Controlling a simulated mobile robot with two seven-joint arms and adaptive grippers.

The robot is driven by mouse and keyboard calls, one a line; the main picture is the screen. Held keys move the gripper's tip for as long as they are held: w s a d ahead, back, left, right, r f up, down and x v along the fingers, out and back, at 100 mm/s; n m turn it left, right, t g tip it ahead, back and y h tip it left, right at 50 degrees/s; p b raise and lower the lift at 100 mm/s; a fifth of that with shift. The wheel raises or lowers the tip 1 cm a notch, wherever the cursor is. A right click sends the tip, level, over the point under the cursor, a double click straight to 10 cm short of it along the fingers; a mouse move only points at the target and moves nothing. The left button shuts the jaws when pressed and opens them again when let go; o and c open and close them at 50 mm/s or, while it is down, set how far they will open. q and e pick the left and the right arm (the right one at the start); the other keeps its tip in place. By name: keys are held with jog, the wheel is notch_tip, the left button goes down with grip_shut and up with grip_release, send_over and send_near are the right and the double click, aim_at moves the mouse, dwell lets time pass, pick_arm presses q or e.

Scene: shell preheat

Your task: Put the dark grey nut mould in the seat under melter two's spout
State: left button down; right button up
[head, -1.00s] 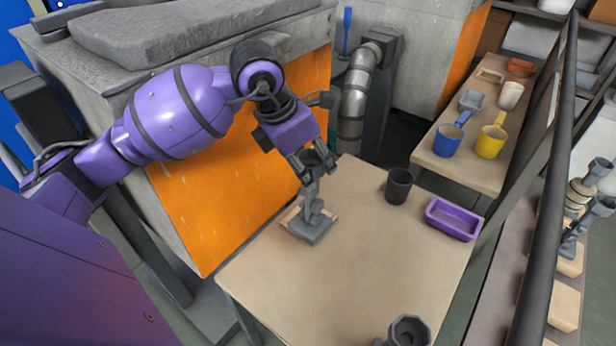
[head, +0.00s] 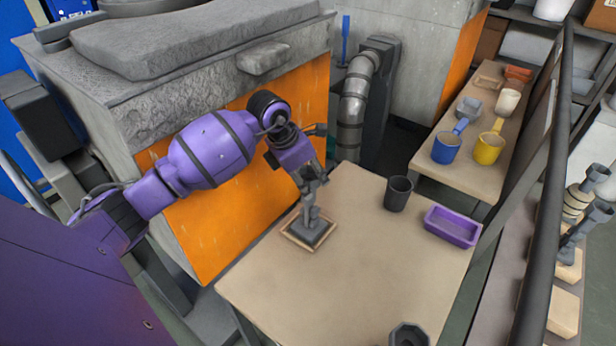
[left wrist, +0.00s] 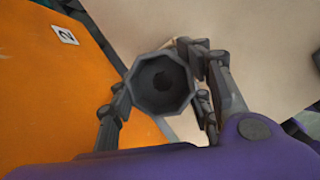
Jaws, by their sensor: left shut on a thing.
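The dark grey nut mould (head: 308,233) has a square base and a narrower upper part. My left gripper (head: 311,190) is shut on its upper part. The base is upright within a thin light wooden frame, the seat (head: 295,243), on the table beside the orange front. I cannot tell whether it rests fully on the bottom. In the left wrist view the mould's octagonal hollow top (left wrist: 160,84) shows between the fingers. An orange panel with a "2" label (left wrist: 64,33) is at left there. The spout is not clearly visible. My right gripper is not in view.
A dark cup (head: 398,194) and a purple tray (head: 453,227) stand on the table (head: 370,265). Another dark octagonal piece (head: 409,337) is at the front edge. The table's middle is clear.

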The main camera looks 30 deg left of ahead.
pick_arm(q)
jog(key=shift+f, duration=0.1)
jog(key=c, duration=1.4)
grip_release()
jog(key=shift+f, duration=0.2)
jog(key=o, duration=0.5)
